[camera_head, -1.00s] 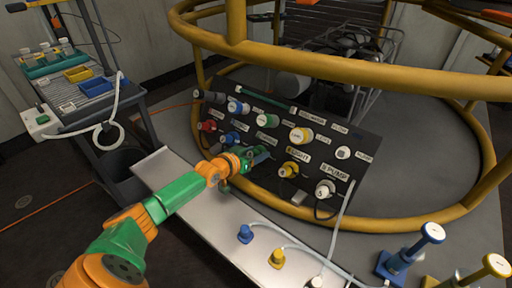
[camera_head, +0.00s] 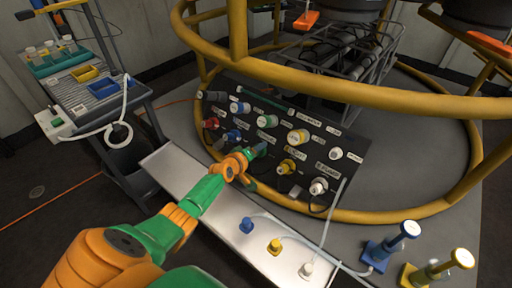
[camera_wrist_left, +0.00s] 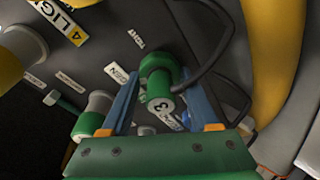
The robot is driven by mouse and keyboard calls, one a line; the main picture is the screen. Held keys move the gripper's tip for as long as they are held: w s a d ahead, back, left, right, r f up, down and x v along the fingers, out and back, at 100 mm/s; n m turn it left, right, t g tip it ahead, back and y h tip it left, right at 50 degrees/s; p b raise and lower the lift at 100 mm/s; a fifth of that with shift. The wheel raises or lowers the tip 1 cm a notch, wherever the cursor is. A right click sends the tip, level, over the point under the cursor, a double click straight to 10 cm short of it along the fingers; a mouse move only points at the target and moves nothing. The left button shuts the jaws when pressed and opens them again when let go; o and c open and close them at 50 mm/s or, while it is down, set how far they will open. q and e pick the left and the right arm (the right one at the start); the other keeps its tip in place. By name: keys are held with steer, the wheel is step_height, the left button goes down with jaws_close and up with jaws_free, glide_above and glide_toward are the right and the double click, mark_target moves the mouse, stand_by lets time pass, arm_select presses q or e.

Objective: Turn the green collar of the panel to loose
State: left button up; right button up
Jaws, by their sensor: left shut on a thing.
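The green collar (camera_wrist_left: 156,75), with a white end marked 3, sits low on the dark panel (camera_wrist_left: 105,52) in the left wrist view, a black cable beside it. My left gripper (camera_wrist_left: 160,84) has its two blue fingers on either side of the collar, shut on it. In the head view my left gripper (camera_head: 257,151) reaches the lower middle of the sloping panel (camera_head: 335,140), and it hides most of the collar there. My right gripper is not in view.
Red (camera_head: 211,124), blue, yellow and white connectors crowd the panel around my gripper. A yellow ring rail (camera_head: 360,88) passes above it. A pale bench (camera_head: 185,173) holds blue (camera_head: 246,225) and yellow (camera_head: 274,246) plugs. A cart (camera_head: 105,105) stands at left.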

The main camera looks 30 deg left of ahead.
arm_select(q)
steer(key=shift+n+g+p, duration=0.3)
steer(key=shift+n+p, duration=0.4)
steer(key=shift+n, duration=1)
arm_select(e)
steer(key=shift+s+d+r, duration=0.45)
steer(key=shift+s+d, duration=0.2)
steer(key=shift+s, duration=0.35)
arm_select(q)
steer(key=o, duration=1.4)
steer(key=shift+c, duration=0.2)
steer(key=p+v, duration=0.4)
steer(key=shift+w+r+p, duration=0.1)
steer(key=shift+r+p, duration=0.3)
steer(key=s, duration=0.1)
steer(key=s+p, duration=0.1)
steer(key=s, duration=0.1)
steer(key=shift+d+r, duration=0.15)
steer(key=shift+r, duration=0.2)
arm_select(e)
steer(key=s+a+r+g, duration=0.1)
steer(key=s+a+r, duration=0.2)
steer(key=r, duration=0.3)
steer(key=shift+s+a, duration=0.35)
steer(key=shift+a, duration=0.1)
